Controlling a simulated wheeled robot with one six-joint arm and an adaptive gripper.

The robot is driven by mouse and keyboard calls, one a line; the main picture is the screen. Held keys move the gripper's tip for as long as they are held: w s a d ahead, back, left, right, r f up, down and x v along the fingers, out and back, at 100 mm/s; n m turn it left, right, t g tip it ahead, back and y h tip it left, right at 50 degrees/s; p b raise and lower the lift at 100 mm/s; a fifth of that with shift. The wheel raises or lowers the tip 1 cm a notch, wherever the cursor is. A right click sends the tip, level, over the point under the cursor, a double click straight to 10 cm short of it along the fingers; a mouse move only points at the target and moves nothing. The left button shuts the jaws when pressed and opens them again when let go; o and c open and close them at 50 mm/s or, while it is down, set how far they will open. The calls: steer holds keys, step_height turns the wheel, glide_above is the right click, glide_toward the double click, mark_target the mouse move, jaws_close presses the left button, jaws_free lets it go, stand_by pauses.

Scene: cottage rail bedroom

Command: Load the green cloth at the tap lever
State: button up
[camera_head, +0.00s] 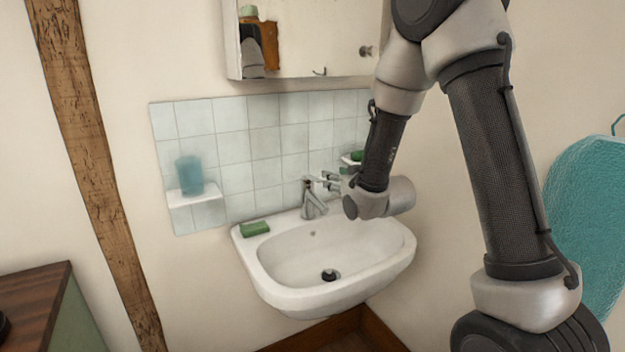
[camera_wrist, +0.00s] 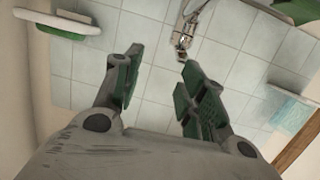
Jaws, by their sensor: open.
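A flat green piece (camera_head: 254,229), which looks like the folded green cloth, lies on the left rim of the sink. Part of a green thing, probably the same cloth, shows at the top right of the wrist view (camera_wrist: 298,10). The chrome tap (camera_head: 312,200) stands at the back of the sink; its end and lever area show in the wrist view (camera_wrist: 183,38). My gripper (camera_head: 328,180) is open beside the tap's upper right. In the wrist view the green-padded fingers (camera_wrist: 160,60) are apart with only tiles between them, and the tap lies just past the right fingertip.
The white sink (camera_head: 262,272) is empty. A small right shelf (camera_head: 347,160) holds a green item (camera_head: 356,155), close behind my wrist. A left shelf (camera_head: 180,200) holds a blue cup (camera_head: 189,175).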

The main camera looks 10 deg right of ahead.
mark_target(310, 176)
steer(key=shift+n+t+y, duration=0.3)
steer(key=shift+t+y, duration=0.4)
steer(key=shift+t, duration=0.1)
steer(key=a+f, duration=0.2)
steer(key=f, duration=0.1)
steer(key=shift+w+a, duration=0.6)
steer(key=x, duration=0.7)
steer(key=shift+w+a+r, duration=0.15)
steer(key=shift+w, duration=0.15)
